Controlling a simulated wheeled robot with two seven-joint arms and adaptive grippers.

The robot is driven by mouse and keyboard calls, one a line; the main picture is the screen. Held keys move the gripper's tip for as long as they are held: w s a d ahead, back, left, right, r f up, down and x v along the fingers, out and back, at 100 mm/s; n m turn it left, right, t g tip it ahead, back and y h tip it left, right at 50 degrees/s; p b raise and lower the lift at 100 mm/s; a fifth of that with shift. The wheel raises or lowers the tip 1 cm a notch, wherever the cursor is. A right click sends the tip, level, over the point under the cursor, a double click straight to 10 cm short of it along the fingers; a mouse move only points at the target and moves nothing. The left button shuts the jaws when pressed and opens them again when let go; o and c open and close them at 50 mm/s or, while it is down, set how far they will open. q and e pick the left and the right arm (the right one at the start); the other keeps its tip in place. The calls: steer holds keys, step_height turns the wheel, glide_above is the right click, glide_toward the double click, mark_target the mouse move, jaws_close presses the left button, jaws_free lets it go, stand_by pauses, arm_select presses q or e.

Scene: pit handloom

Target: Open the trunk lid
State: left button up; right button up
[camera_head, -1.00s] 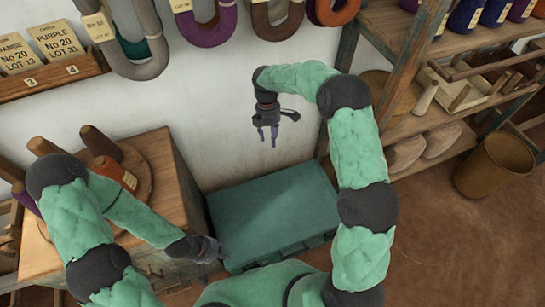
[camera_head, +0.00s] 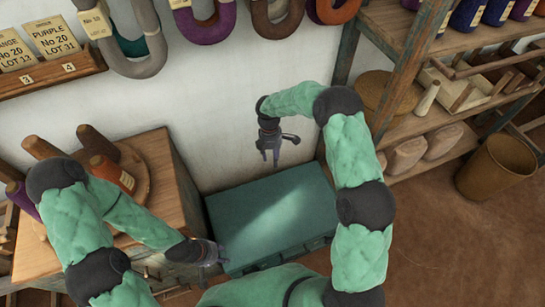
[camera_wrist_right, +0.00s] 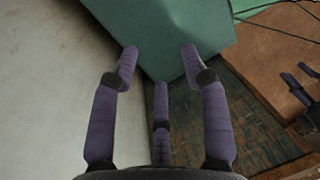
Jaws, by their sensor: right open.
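The teal trunk (camera_head: 262,218) stands on the floor against the white wall, its lid looking closed or nearly so. It also fills the top of the right wrist view (camera_wrist_right: 185,25). My right gripper (camera_head: 271,160) hangs over the trunk's back edge near the wall. In its wrist view its fingers (camera_wrist_right: 160,65) are spread and empty, with a trunk corner beyond them. My left gripper (camera_head: 218,253) is at the trunk's front left corner. Whether it touches the trunk, and its finger opening, are unclear.
A wooden cabinet (camera_head: 182,185) with a round board and cones stands close left of the trunk. A shelf rack (camera_head: 385,60) rises at the right. A brown bin (camera_head: 495,168) stands beside it. Floor (camera_head: 450,250) is clear at the right.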

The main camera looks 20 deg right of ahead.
jaws_close()
jaws_free()
steer(key=shift+r, duration=0.1)
step_height(320, 180, up, 12)
steer(key=w, duration=0.2)
steer(key=shift+f, duration=0.2)
steer(key=shift+w, duration=0.1)
stand_by(0.3)
